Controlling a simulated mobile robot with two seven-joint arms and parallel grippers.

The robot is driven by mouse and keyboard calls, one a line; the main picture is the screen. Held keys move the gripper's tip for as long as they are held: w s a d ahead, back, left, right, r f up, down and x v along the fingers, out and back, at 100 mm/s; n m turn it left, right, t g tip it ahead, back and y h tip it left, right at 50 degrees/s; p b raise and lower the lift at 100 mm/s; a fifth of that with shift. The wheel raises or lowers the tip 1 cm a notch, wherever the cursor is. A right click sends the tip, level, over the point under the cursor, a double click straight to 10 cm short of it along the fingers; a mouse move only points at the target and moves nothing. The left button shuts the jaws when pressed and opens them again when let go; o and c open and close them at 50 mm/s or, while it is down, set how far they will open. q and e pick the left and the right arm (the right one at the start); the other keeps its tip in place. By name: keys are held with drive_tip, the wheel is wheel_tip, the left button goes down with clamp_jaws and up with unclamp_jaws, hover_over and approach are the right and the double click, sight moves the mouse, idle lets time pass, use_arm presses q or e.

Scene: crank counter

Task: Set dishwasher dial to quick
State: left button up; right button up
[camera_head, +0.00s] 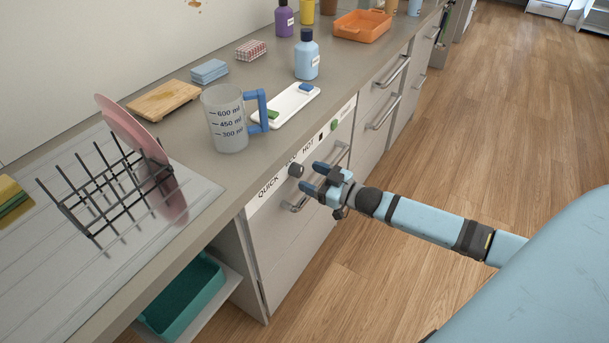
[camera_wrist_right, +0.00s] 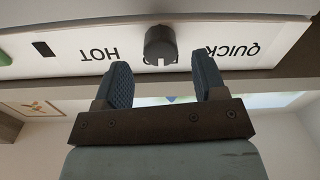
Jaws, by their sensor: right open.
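The dishwasher dial (camera_head: 296,170) is a dark round knob on the white control strip (camera_head: 270,192) along the dishwasher's top front. My left gripper is not in view.
The dishwasher handle (camera_head: 297,207) is just below the right gripper. A measuring jug (camera_head: 226,125), a white tray (camera_head: 287,107) and a dish rack (camera_head: 110,195) with a pink plate (camera_head: 135,130) stand on the counter above. Open floor lies to the right.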

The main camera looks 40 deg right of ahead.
sight(296, 170)
drive_tip(key=shift+x, duration=1.35)
drive_tip(key=shift+c, duration=0.5)
drive_tip(key=c, duration=0.8)
drive_tip(key=shift+c, duration=0.2)
